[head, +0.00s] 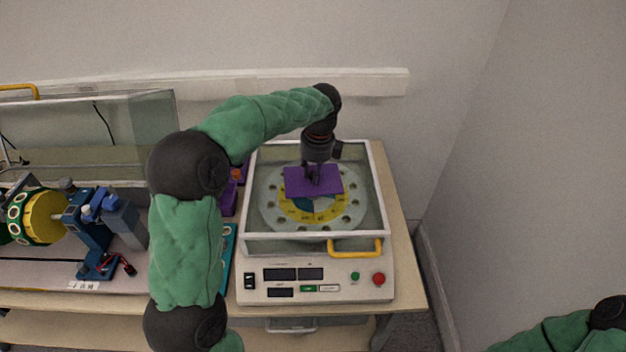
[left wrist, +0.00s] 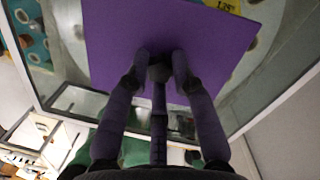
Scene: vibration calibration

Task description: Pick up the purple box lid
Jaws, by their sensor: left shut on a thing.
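The purple box lid (head: 298,186) is a flat purple plate, seen above the round disc of the glass-walled machine at the right of the table. My left gripper (head: 313,178) reaches down into the machine from above and is shut on the lid near its middle. In the left wrist view the lid (left wrist: 120,30) fills the upper middle, with the fingertips of the left gripper (left wrist: 160,62) closed together at it. What the fingers grip on the lid is hidden. My right gripper is not in view; only part of the right arm shows at the lower right.
The machine (head: 315,264) has clear walls, a white frame, a yellow handle (head: 355,252) and a front panel with buttons. Its disc (head: 275,208) has holes and a yellow ring. Purple items (head: 229,197) stand left of it. A blue and yellow device (head: 95,235) sits farther left.

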